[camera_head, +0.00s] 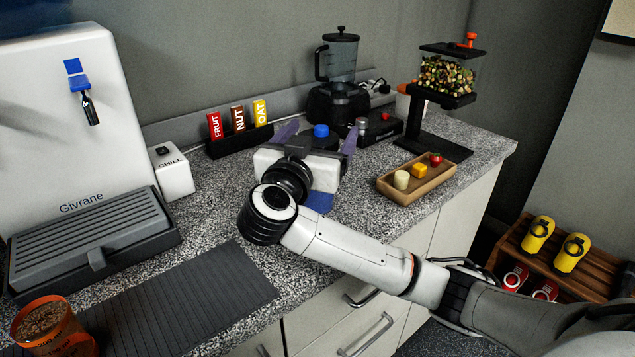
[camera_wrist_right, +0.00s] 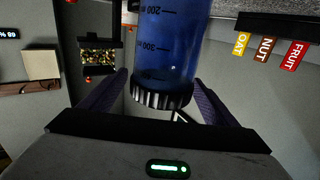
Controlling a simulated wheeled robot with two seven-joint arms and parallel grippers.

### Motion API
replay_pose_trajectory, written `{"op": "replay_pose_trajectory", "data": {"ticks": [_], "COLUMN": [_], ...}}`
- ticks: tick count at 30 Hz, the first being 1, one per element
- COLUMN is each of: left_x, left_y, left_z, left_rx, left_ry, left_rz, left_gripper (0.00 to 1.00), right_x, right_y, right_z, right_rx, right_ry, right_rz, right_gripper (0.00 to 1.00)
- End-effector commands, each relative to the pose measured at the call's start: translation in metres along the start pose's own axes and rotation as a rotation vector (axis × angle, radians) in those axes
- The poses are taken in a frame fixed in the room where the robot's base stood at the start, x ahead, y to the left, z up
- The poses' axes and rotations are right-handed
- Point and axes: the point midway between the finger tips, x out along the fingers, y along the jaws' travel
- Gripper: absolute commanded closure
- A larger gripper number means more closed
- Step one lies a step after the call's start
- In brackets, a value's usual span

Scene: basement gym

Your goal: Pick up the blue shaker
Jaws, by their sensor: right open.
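The blue shaker (camera_wrist_right: 166,45) shows large in the right wrist view, with a dark ribbed collar (camera_wrist_right: 163,97) and volume marks on its translucent body. In the head view a small blue top (camera_head: 321,131) shows just beyond my right gripper (camera_head: 318,134), which hides most of the body. My right gripper is open. Its purple fingers stand on either side of the shaker, also seen in the wrist view (camera_wrist_right: 157,96), with gaps showing beside it. My left gripper is out of view.
Behind are a rack of FRUIT, NUT and OAT bars (camera_head: 238,137) and a blender (camera_head: 339,82). A wooden tray (camera_head: 410,192) with small food pieces and a dispenser stand (camera_head: 432,145) are to the right. A water dispenser (camera_head: 70,110) and CHILL box (camera_head: 172,172) are left.

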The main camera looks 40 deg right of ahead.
Motion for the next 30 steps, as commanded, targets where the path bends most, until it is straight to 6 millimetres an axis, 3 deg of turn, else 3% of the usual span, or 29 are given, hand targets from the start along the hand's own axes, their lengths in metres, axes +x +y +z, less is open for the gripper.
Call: {"op": "replay_pose_trajectory", "data": {"ticks": [5,13,25,30], "left_x": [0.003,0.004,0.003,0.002], "left_y": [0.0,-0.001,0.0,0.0], "left_z": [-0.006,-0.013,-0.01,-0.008], "left_rx": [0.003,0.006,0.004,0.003], "left_ry": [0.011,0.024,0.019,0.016], "left_rz": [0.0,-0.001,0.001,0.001], "left_gripper": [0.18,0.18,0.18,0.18], "right_x": [0.022,0.025,0.024,0.024], "right_y": [0.001,0.0,0.0,0.0], "right_z": [0.0,0.0,0.0,-0.001], "right_rx": [-0.002,-0.001,-0.001,0.001], "right_ry": [0.001,0.0,-0.001,0.001], "right_rz": [0.002,0.001,0.001,0.0], "right_gripper": [0.18,0.18,0.84,0.86]}}
